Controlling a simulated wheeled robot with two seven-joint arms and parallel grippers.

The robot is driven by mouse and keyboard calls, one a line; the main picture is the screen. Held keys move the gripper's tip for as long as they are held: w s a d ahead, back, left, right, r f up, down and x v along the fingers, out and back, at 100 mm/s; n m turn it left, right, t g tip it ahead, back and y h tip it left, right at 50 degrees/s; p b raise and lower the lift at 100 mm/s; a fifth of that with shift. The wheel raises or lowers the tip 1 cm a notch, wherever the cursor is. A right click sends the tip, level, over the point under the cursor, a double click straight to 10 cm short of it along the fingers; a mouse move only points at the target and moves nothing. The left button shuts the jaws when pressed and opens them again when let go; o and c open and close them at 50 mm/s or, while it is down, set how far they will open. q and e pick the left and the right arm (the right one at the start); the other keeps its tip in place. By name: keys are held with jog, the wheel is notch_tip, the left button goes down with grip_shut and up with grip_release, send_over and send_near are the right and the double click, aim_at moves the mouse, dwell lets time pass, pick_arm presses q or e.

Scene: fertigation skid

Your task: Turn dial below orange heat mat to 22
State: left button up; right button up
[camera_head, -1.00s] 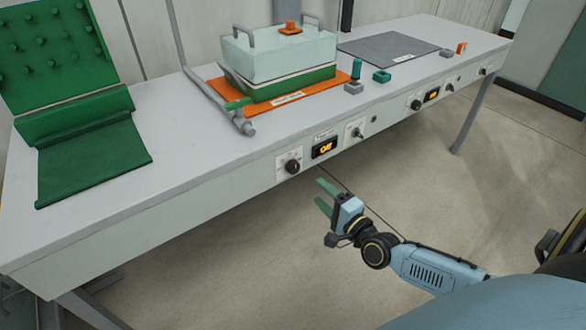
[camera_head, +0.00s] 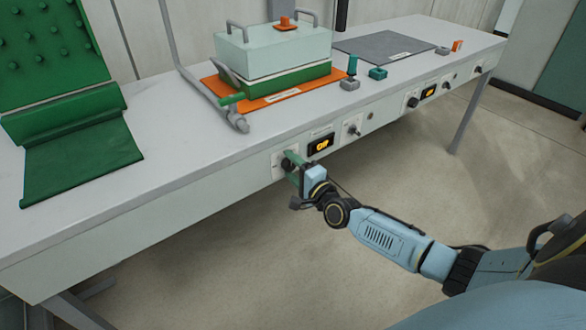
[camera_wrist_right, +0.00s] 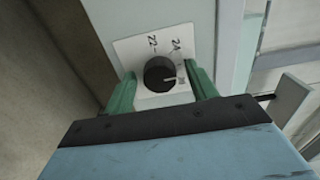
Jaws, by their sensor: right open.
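The orange heat mat (camera_head: 213,85) lies on the bench under a green tray (camera_head: 290,86) with a pale lid (camera_head: 275,52). Below it on the bench's front panel is a black dial (camera_head: 287,164), partly hidden by my right gripper. In the right wrist view the dial (camera_wrist_right: 158,74) sits on a white plate marked 22 and 24, its white pointer line away from the 22. My right gripper (camera_head: 296,167) is open, with its green fingers (camera_wrist_right: 162,92) on either side of the dial. I cannot tell whether they touch it. My left gripper is not in view.
Right of the dial are a display (camera_head: 320,145) and a metal toggle switch (camera_head: 353,130). A grey mat (camera_head: 383,46) has its own controls farther right, including another black dial (camera_head: 412,102). A green mat (camera_head: 80,160) lies at left. The floor in front is clear.

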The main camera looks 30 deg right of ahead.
jog(key=c, duration=1)
